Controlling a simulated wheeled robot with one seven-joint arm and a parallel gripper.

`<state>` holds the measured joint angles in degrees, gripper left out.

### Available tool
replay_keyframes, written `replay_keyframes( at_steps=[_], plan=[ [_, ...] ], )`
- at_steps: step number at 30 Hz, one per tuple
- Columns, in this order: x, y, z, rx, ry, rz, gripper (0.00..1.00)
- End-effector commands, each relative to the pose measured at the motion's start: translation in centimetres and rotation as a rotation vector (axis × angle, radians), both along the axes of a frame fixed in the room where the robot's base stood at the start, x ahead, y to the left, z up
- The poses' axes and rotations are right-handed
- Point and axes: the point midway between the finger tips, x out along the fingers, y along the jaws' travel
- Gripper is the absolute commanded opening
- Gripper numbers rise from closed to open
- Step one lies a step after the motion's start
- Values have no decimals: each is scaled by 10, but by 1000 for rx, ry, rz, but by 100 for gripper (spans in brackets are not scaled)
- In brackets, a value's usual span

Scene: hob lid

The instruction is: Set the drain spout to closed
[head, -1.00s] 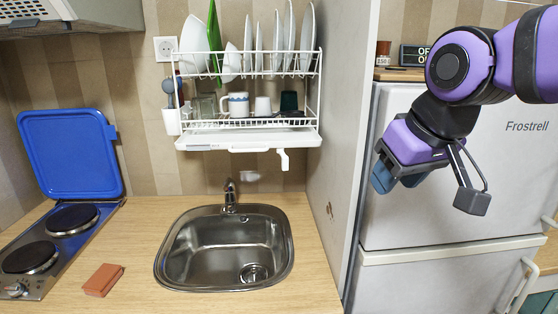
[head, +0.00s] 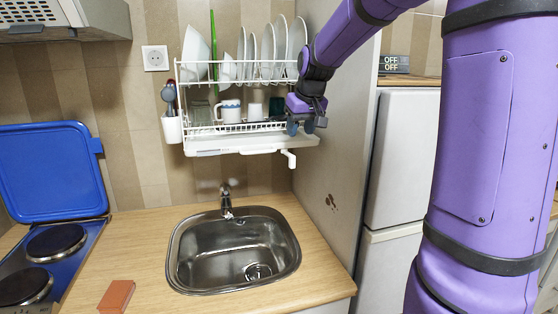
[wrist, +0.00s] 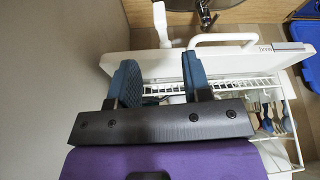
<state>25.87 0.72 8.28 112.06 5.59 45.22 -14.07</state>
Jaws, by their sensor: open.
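The drain spout (head: 290,158) is a small white piece at the right end under the white drip tray (head: 235,146) of the dish rack. Its outer end points down, above the right rear of the sink. In the wrist view the spout (wrist: 160,22) shows beyond the fingers, near the top. My gripper (head: 300,128) is at the tray's right front end, a little above the spout. In the wrist view my gripper (wrist: 160,78) has its two blue fingers apart, with nothing held between them. I see no contact with the spout.
The dish rack (head: 245,75) holds plates and cups directly beside my gripper. A tall side panel (head: 335,150) stands close on the right. Below are the steel sink (head: 205,268) and tap (head: 226,200). A blue hob lid (head: 50,175) stands raised at left.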

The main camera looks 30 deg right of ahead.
Motion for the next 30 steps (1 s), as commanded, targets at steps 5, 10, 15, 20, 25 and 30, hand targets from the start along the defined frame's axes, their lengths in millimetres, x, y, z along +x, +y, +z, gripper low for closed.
replay_keyframes(
  at_steps=[5, 10, 15, 20, 25, 30],
  plan=[
    [7, -4, -9, 3, 1, -1, 45],
    [15, -5, -31, 3, 5, -1, 45],
    [27, -6, -59, 3, 3, -1, 45],
    [36, -7, -82, 3, 3, -1, 45],
    [42, -8, -97, 3, 2, -1, 45],
    [45, -8, -101, 2, 0, -1, 45]
  ],
)
